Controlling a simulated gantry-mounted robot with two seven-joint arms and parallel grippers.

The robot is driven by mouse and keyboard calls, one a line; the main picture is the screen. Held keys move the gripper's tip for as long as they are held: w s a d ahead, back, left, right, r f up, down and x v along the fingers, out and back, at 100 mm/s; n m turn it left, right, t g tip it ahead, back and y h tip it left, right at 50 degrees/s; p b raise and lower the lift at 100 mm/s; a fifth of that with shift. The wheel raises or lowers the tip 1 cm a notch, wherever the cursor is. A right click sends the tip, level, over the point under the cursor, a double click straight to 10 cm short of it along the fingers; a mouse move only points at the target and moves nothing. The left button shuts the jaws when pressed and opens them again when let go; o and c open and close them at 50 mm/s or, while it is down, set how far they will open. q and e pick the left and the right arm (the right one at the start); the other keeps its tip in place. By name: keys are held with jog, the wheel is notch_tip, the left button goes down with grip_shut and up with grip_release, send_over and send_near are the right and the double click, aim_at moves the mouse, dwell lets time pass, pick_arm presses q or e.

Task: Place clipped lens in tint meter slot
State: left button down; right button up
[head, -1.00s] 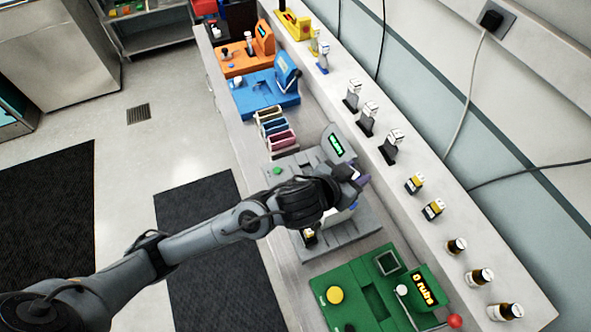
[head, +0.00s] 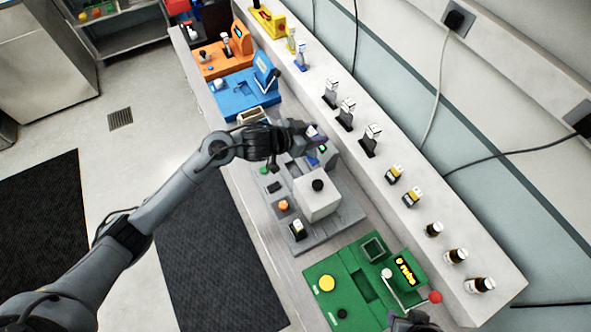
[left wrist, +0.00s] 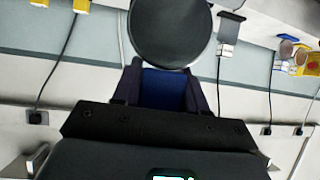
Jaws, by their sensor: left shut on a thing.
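My left gripper (head: 314,133) is over the upper end of the grey station (head: 328,218), near its small green display (head: 322,149). In the left wrist view its dark purple fingers (left wrist: 164,88) are shut on a blue clip (left wrist: 164,88). A dark round lens (left wrist: 170,32) stands out beyond the fingertips, apparently held by that clip. In the head view the lens cannot be made out. I cannot tell which station is the tint meter, and no lens slot shows clearly. A dark part at the bottom edge, likely my right gripper (head: 411,322), is cut off.
The grey station carries a white block (head: 316,197) with a black knob. A green station (head: 352,283) stands nearer, with blue (head: 247,95) and orange (head: 215,60) stations farther back. Dark stands (head: 346,114) and small bottles (head: 456,256) line the shelf on the right.

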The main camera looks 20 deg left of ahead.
pick_arm(q)
jog(key=shift+m+g+h, duration=0.3)
jog(key=shift+m+h, duration=0.2)
jog(key=a, duration=0.2)
jog(key=w+a+p, duration=0.1)
jog(key=a, duration=0.1)
jog(key=shift+r+p, duration=0.2)
jog(key=shift+p, duration=0.1)
notch_tip(320, 180, down, 18)
jog(key=b, duration=0.5)
jog(key=shift+a+r, duration=0.15)
jog(key=shift+r, duration=0.1)
jog(key=shift+f+b, duration=0.25)
jog(key=shift+b, duration=0.05)
jog(key=c, duration=0.6)
grip_release()
jog(key=shift+r, duration=0.1)
